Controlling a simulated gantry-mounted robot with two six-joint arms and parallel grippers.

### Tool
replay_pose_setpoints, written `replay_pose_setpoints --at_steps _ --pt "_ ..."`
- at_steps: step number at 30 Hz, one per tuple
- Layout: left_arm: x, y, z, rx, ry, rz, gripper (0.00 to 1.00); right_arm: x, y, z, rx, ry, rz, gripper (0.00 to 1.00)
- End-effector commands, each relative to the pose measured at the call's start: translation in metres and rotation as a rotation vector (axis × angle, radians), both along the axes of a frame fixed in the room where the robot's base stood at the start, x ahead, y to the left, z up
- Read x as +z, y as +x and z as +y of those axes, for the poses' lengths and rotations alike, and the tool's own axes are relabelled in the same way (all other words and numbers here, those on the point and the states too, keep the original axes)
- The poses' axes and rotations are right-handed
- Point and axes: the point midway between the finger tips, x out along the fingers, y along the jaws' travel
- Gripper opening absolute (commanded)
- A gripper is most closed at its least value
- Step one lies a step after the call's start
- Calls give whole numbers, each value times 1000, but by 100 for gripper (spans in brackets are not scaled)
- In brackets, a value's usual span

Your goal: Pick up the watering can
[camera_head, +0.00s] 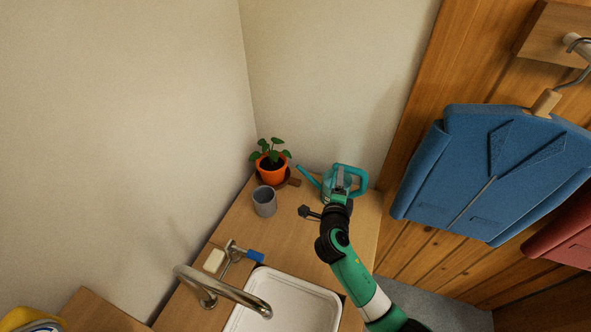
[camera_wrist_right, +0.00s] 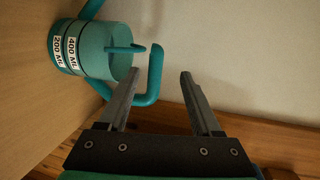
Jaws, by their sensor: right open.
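The teal watering can (camera_head: 328,184) stands on the wooden counter near the back wall, its spout to the left and its loop handle (camera_head: 362,181) to the right. My right gripper (camera_head: 341,175) is over the can in the head view and hides part of it. In the right wrist view the can (camera_wrist_right: 92,47) shows at upper left with 200 ML and 400 ML labels, and its handle (camera_wrist_right: 155,75) appears between the open fingers of my right gripper (camera_wrist_right: 160,74). I cannot tell whether the fingers touch it. My left gripper is out of view.
A potted plant (camera_head: 271,166) and a grey cup (camera_head: 264,201) stand left of the can. A sink (camera_head: 285,305) with a tap (camera_head: 225,288) is in front. A blue jacket (camera_head: 490,175) hangs on the wooden wall at right.

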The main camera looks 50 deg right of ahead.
Motion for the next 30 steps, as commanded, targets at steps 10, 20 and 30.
replay_pose_setpoints --at_steps 10,20,30 --pt "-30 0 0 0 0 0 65 -17 3 -17 -22 12 -22 66" --pt "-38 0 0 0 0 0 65 -17 26 -58 -19 11 -17 66" --pt "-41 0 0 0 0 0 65 -24 42 -82 -20 11 -16 66"
